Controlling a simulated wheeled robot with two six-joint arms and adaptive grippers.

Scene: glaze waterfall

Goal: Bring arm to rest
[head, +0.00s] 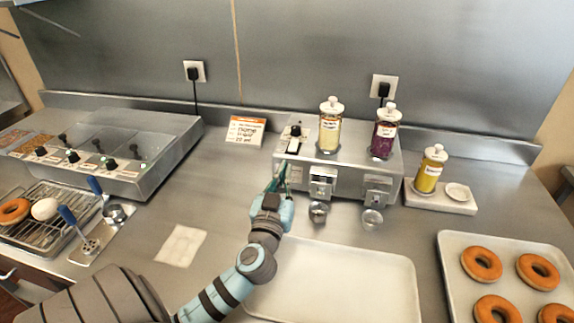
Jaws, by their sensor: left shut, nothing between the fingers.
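My left arm comes in from the lower left, and its gripper (277,180) is shut and empty. The fingertips are close to the left front of the metal glaze dispenser (345,176); I cannot tell whether they touch it. A switch panel (292,140) is on the dispenser's left end, just beyond the gripper. A pale bottle (330,127) and a purple bottle (384,134) stand upright on top of the dispenser. Small metal cups (318,211) sit below its spouts. My right gripper is not in view.
An empty white tray (390,290) lies right of my forearm. A tray of doughnuts (452,250) is at the right. A yellow bottle (429,170) stands on a small stand. At the left are a metal warmer (160,150) and a wire rack (45,225). A white cloth (181,245) lies on open counter.

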